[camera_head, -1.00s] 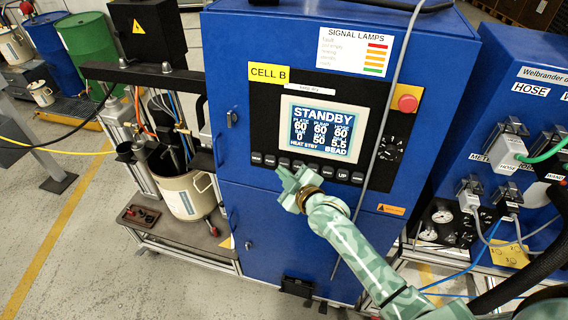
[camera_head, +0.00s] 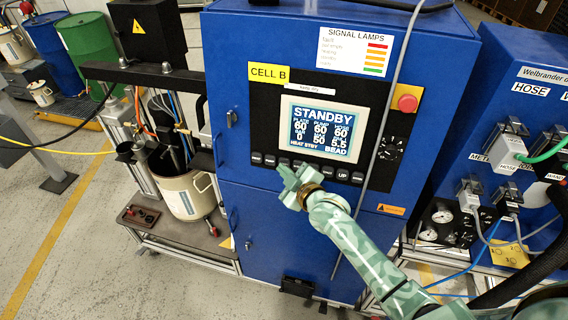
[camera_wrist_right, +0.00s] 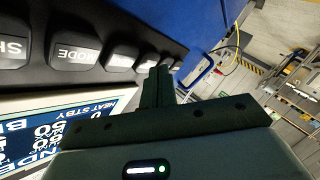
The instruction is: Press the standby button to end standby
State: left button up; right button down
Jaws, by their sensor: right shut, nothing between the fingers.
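The control panel screen (camera_head: 321,128) on the blue cabinet reads STANDBY, with "HEAT STBY" in its bottom line. A row of dark buttons (camera_head: 342,175) runs below the screen. I cannot read which of them is the standby button; one is marked UP. My right gripper (camera_head: 286,173) is shut and empty, with its fingertips at the left part of the row, hiding some buttons. In the right wrist view the shut fingers (camera_wrist_right: 158,88) point at the far part of the row, past the MODE button (camera_wrist_right: 78,51). I cannot tell whether they touch. My left gripper is out of view.
A red emergency knob (camera_head: 407,103) sits right of the screen, and a grey cable (camera_head: 384,150) hangs down the cabinet front. A pail (camera_head: 187,196) stands on the pump frame at left. The hose cabinet (camera_head: 500,100) stands at right.

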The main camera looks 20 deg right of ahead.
jog(key=shift+w+d, duration=0.25)
jog(key=shift+w, duration=0.1)
dwell(0.4)
jog(key=shift+s+a, duration=0.1)
jog(key=shift+s+a+r+p, duration=0.15)
jog(key=shift+s+a+p, duration=0.25)
jog(key=shift+s+p, duration=0.25)
jog(key=s+a+p, duration=0.1)
jog(key=s+p, duration=0.1)
jog(key=s+a+p, duration=0.1)
jog(key=s, duration=0.1)
jog(key=shift+a+r, duration=0.35)
jog(key=shift+r, duration=0.05)
dwell(0.8)
